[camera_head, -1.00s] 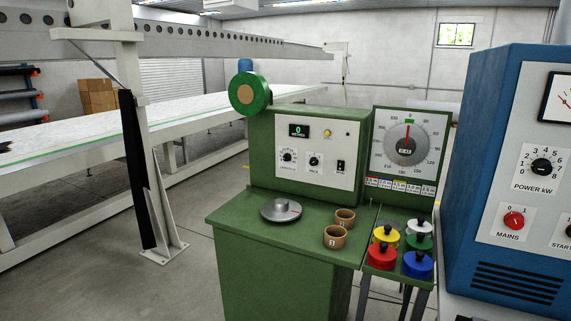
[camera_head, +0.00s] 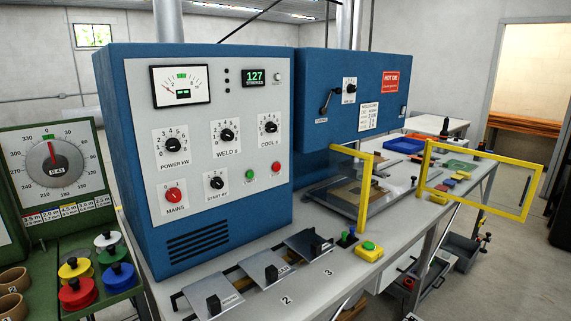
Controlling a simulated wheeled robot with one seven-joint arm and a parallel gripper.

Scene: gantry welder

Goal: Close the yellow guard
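A yellow-framed guard panel with a clear pane shows at the right, its bottom bar (camera_head: 478,207) over the floor beyond the bench edge. It stands swung out from the bench, open, with its inner post near the bench's front edge. A second yellow frame (camera_head: 366,180) with a clear pane stands upright beside the blue welder (camera_head: 345,85), over a flat plate on the bench. I cannot tell how the two frames are joined. My gripper is not in view.
The blue control cabinet (camera_head: 208,150) stands left of the welder. Three numbered slide plates, one of them nearest the front (camera_head: 212,292), and a yellow-green button box (camera_head: 369,251) lie along the bench front. Blue (camera_head: 403,145) and coloured trays stand behind. Open floor (camera_head: 505,275) lies at right.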

